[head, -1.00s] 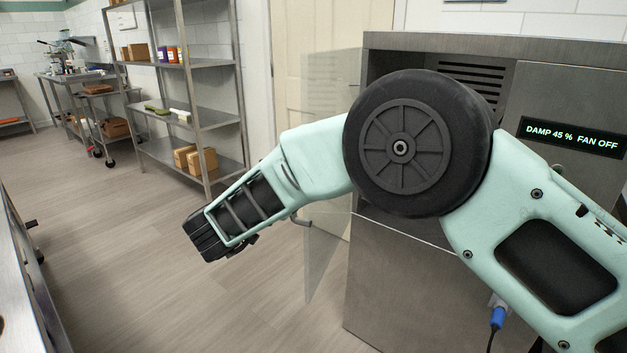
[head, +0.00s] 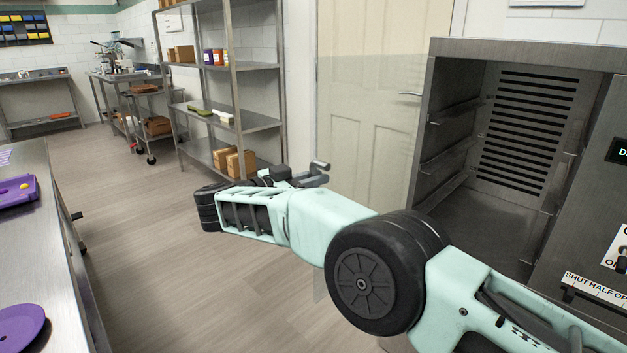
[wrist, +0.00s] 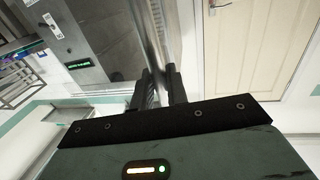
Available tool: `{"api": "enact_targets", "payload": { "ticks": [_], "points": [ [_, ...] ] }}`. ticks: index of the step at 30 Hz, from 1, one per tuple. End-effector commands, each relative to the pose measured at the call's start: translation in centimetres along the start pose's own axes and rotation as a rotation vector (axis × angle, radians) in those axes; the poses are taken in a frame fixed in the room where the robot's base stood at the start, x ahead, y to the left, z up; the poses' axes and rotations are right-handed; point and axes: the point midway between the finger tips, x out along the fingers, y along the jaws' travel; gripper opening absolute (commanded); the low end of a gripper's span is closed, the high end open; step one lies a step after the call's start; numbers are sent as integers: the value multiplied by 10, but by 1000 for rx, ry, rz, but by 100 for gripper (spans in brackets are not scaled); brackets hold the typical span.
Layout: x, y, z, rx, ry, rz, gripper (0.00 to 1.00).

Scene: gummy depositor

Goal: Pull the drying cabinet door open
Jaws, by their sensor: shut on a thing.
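The drying cabinet (head: 520,50) stands at the right of the head view, its front open onto a vented, empty-looking inside. Its clear glass door (head: 362,110) is swung wide out to the left, faint in front of the cream room door. My gripper (head: 300,174) is at the door's outer side, by the handle (head: 320,165). In the wrist view my gripper (wrist: 162,88) has its two fingers close on either side of an upright metal bar (wrist: 157,40), the handle. The lower part of the glass is hidden behind my arm.
A steel shelf rack (head: 232,120) with boxes stands behind my gripper. A steel table (head: 60,240) with purple trays runs along the left. The floor (head: 150,260) between them is clear. The cream door (head: 350,90) is behind the glass.

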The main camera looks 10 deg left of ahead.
Motion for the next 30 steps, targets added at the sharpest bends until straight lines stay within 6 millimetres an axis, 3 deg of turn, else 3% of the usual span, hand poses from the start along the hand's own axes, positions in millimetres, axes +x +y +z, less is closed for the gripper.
{"api": "enact_targets", "payload": {
  "ticks": [17, 18, 19, 30],
  "points": [
    [2, -1, -1, 1, 3, 14, 0],
    [2, -1, -1, 1, 3, 14, 18],
    [2, -1, -1, 1, 3, 14, 21],
    [1, -1, -7, 2, 1, 13, 21]
  ]
}}
